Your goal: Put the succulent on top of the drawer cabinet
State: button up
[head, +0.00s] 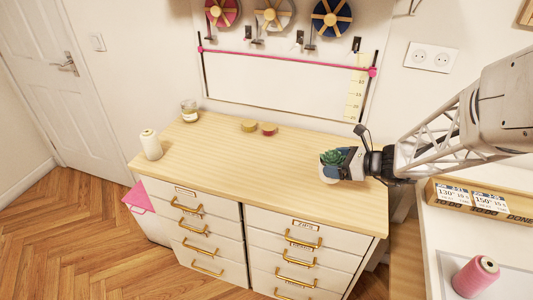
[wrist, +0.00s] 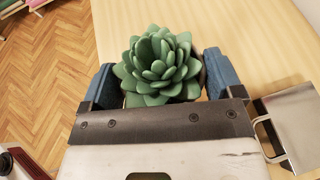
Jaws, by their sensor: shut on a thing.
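The succulent (head: 332,158) is a green rosette in a pale pot at the right end of the drawer cabinet (head: 226,160), which has a light wooden top and white drawers with brass handles. My gripper (head: 345,164) is shut on it from the right, and the plant is upright. In the wrist view the succulent (wrist: 160,65) sits between the two blue fingers of my gripper (wrist: 160,82). The wooden top (wrist: 265,50) shows behind it. I cannot tell whether the pot touches the top.
On the top stand a white thread cone (head: 151,145), a glass jar (head: 189,111) and two small round items (head: 259,128) along the back. The middle of the top is clear.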

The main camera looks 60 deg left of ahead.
jog(key=shift+a, duration=0.1)
jog(key=w+a+f, duration=0.1)
jog(key=w+a, duration=0.7)
jog(key=a, duration=0.5)
jog(key=shift+w+a+f, duration=0.2)
jog(key=shift+f, duration=0.1)
jog(key=shift+f, duration=1.7)
jog(key=shift+f, duration=0.1)
jog(key=o, duration=0.9)
